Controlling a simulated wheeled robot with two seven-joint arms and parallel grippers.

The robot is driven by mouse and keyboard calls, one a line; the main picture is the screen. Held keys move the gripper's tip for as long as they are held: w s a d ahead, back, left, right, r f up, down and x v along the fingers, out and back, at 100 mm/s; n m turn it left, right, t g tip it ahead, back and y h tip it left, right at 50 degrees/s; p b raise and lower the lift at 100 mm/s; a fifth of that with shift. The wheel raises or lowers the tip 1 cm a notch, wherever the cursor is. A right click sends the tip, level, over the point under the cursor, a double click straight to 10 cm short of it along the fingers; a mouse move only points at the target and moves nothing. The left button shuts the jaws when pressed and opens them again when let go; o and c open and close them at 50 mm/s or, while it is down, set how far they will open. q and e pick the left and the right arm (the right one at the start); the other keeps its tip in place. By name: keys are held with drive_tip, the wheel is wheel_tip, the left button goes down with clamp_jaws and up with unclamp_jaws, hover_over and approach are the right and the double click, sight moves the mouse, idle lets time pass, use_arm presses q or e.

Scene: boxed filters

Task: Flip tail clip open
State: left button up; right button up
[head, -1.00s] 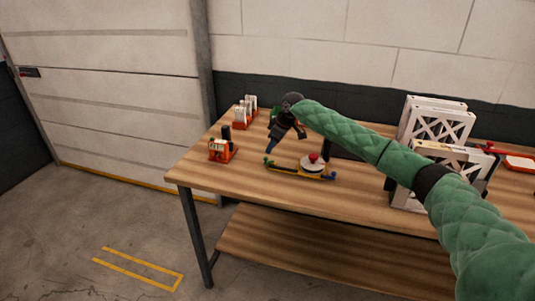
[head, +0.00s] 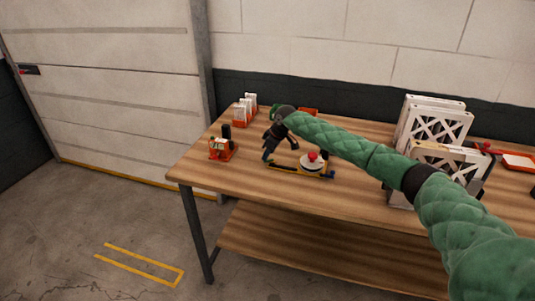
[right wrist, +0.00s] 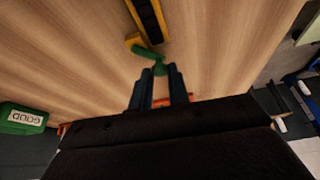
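The long yellow fixture (head: 300,173) lies on the bench in the head view, with a blue right end. A white round part with a red knob (head: 312,158) sits on it. The green tail clip (right wrist: 148,57) shows in the right wrist view at the end of the yellow and black bar (right wrist: 147,20). My right gripper (head: 267,158) is low over the fixture's left end and hides the clip in the head view. In the right wrist view its blue fingertips (right wrist: 160,72) are close together, with green between them; whether they grip it is unclear. My left gripper is out of view.
An orange holder (head: 221,151) stands left of the fixture. White boxes (head: 245,108) stand in a rack behind it. Tall white-framed filters (head: 432,125) stand at right, near a red tray (head: 519,161). The bench front is clear.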

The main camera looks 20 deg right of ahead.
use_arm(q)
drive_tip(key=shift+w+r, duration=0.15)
use_arm(e)
clamp_jaws()
drive_tip(key=m+p, duration=0.1)
drive_tip(key=m+h+p, duration=0.1)
drive_tip(key=m, duration=0.1)
drive_tip(key=shift+w+a+t, duration=0.1)
drive_tip(key=shift+w+t, duration=0.2)
drive_tip(key=shift+w, duration=0.05)
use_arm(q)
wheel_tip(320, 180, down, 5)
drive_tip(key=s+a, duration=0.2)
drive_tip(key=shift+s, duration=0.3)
use_arm(e)
drive_tip(key=shift+w+m, duration=0.1)
drive_tip(key=shift+m, duration=0.5)
drive_tip(key=o, duration=0.8)
unclamp_jaws()
drive_tip(key=shift+o, duration=0.2)
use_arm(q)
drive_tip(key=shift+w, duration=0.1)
